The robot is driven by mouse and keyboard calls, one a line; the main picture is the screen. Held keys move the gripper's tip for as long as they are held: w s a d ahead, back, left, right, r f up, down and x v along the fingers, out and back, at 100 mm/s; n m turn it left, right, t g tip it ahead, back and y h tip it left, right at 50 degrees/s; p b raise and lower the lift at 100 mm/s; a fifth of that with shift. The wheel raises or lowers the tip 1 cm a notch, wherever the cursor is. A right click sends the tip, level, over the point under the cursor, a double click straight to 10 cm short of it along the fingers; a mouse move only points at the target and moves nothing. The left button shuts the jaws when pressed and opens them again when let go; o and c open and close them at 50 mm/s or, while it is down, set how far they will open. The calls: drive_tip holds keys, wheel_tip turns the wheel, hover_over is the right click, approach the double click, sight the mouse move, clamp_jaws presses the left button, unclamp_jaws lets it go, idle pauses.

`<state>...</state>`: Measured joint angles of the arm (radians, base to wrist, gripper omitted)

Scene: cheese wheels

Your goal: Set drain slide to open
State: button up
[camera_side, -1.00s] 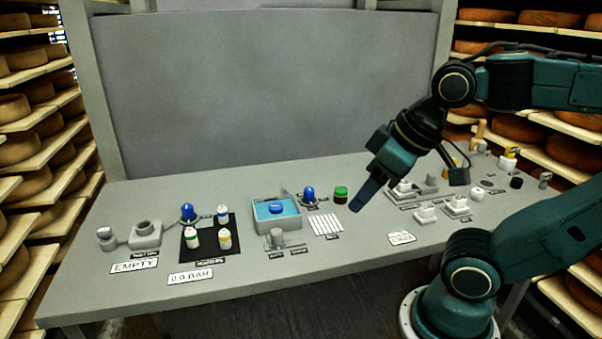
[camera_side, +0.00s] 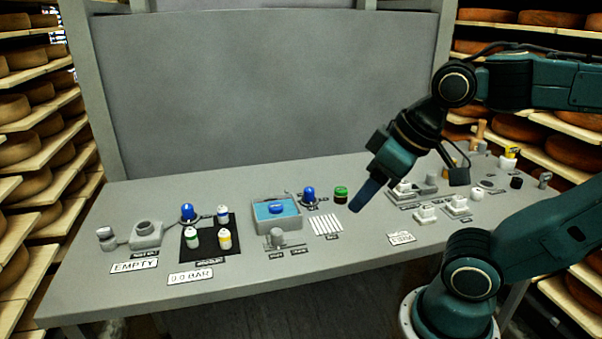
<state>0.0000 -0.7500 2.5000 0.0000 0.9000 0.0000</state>
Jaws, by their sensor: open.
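A grey slide knob (camera_side: 276,238) stands at the left part of a short track in front of the blue water basin. I take it for the drain slide. Two small dark labels lie in front of it, too small to read. My gripper (camera_side: 360,200) points down over the table, to the right of the knob and above it, clear of it. Its jaws are open and hold nothing that I can see.
A basin (camera_side: 258,222) with blue water and a blue float is behind the knob. A striped white pad (camera_side: 326,224), a blue dome (camera_side: 308,194) and a green-topped button (camera_side: 341,191) lie between it and my gripper. A black mat (camera_side: 209,250) holds several small jars at left.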

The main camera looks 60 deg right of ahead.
drive_tip(key=shift+w, duration=0.15)
drive_tip(key=shift+c, duration=0.2)
drive_tip(key=m+g, duration=0.2)
drive_tip(key=g, duration=0.4)
hover_over(277, 230)
wheel_tip(277, 230, down, 11)
drive_tip(key=shift+r, duration=0.1)
wheel_tip(277, 230, down, 14)
drive_tip(key=shift+r, duration=0.1)
idle(0.5)
clamp_jaws()
